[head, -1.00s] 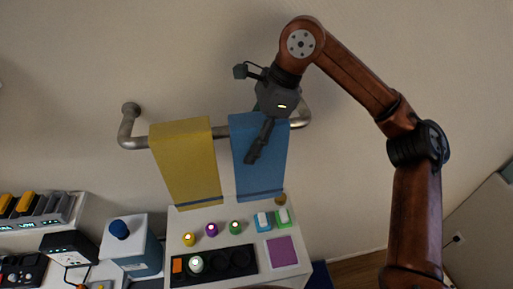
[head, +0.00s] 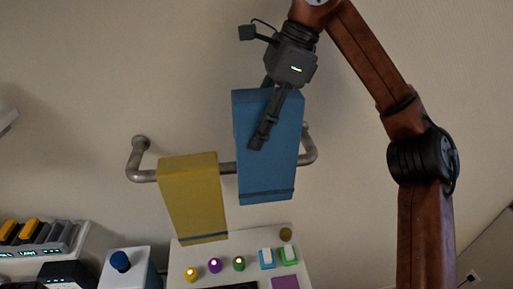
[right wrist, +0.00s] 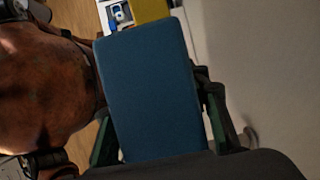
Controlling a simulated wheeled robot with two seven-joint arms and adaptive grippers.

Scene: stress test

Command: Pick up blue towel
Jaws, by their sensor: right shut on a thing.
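The blue towel (head: 268,178) hangs upright from my right gripper (head: 262,138) in the head view. Its top edge is above the metal rail (head: 143,176), and its lower part hides a stretch of the rail. One dark finger lies across the towel's front; the other is hidden behind it. In the right wrist view the blue towel (right wrist: 152,90) fills the middle, between the two fingers of my right gripper (right wrist: 160,135). I cannot tell whether the towel still touches the rail. My left gripper is not in view.
A yellow towel (head: 193,195) hangs on the rail left of the blue one. Below stands a white panel (head: 215,251) with several coloured knobs and switches. A box with a blue knob (head: 120,261) stands lower left.

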